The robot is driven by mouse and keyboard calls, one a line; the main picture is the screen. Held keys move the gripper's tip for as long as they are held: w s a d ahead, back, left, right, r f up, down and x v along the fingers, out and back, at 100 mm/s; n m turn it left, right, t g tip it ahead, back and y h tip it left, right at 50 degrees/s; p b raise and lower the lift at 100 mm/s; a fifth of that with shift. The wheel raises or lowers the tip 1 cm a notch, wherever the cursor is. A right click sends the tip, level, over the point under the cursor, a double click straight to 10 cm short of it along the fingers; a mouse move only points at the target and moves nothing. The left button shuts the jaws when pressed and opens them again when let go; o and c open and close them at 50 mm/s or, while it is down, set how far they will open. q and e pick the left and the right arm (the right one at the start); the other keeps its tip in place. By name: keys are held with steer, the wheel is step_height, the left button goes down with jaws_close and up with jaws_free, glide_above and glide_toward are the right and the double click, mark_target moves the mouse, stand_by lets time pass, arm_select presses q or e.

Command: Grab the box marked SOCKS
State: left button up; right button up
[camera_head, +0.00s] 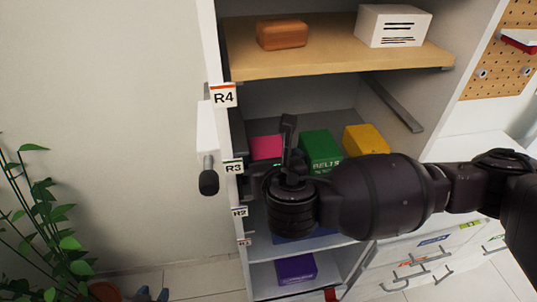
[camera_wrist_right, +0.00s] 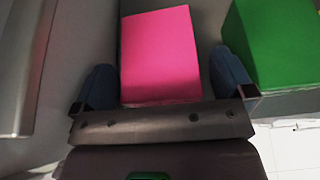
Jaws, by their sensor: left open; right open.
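No SOCKS lettering is readable in either view. A pink box (camera_head: 265,147) sits on the R3 shelf, left of a green box marked BELTS (camera_head: 320,150). In the wrist view the pink box (camera_wrist_right: 160,55) lies straight ahead of my right gripper (camera_wrist_right: 165,78). Its two fingers are apart, one on each side of the box's near end. I cannot tell whether they touch it. In the head view my right arm crosses in front of the shelves and partly hides them, with the right gripper (camera_head: 288,135) beside the pink box. My left gripper is not in view.
A yellow box (camera_head: 366,138) sits right of the green box, which is close to my right finger in the wrist view (camera_wrist_right: 280,45). The wooden R4 shelf (camera_head: 340,60) is above, holding a brown box (camera_head: 281,35) and a white box (camera_head: 393,25). A purple box (camera_head: 296,269) is low down.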

steer(key=shift+w+f, duration=0.1)
steer(key=shift+w, duration=0.15)
steer(key=shift+c, duration=0.3)
steer(key=c, duration=1)
steer(key=shift+o, duration=0.2)
steer(key=shift+w, duration=0.1)
